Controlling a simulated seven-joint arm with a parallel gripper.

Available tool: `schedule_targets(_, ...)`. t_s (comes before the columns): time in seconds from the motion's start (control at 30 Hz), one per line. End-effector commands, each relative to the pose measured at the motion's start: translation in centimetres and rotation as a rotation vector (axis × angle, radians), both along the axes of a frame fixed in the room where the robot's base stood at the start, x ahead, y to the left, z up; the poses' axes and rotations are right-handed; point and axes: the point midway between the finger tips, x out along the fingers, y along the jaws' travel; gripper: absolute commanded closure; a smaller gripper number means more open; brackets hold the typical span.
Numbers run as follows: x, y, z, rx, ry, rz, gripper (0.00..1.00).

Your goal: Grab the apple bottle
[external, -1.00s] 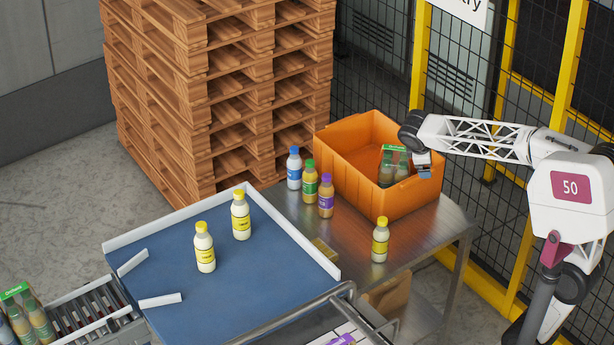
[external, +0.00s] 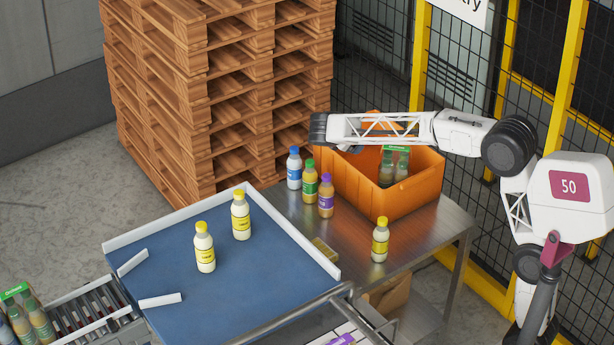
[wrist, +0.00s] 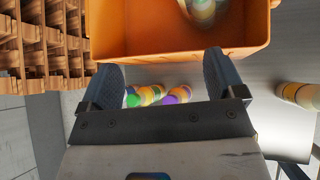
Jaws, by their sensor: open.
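Three bottles stand in a row on the metal table beside the orange crate: a blue-capped one (external: 294,168), a green-capped one with amber contents and a green label (external: 310,181), and a purple-capped one (external: 326,197). Their labels are too small to read, so I cannot confirm which is apple. In the wrist view, the green cap (wrist: 133,100) and purple cap (wrist: 171,99) show between my fingers, near the palm edge. My gripper (wrist: 163,64) is open and empty, above the bottles and the crate's near wall. In the external view it is mostly hidden by my arm.
The orange crate (external: 405,200) holds a green-topped bottle pack (external: 394,166). A yellow-capped bottle (external: 380,240) stands alone on the table. Two more, (external: 204,248) and (external: 241,215), stand on the blue conveyor (external: 180,280). Stacked pallets (external: 215,90) rise behind.

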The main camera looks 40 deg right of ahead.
Motion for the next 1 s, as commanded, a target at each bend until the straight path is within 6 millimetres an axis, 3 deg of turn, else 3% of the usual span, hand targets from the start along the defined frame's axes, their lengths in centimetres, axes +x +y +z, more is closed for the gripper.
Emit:
schedule_targets(0.2,5.1,3.6,-1.9,-0.122,0.069,0.106,0.12)
schedule_targets(0.4,8.1,6.1,-3.1,-0.204,0.113,0.171,0.12)
schedule_targets(0.93,11.9,9.7,-5.2,-0.32,0.174,0.256,0.12)
schedule_targets(1.0,11.8,9.5,-7.4,-0.318,0.176,0.254,0.12)
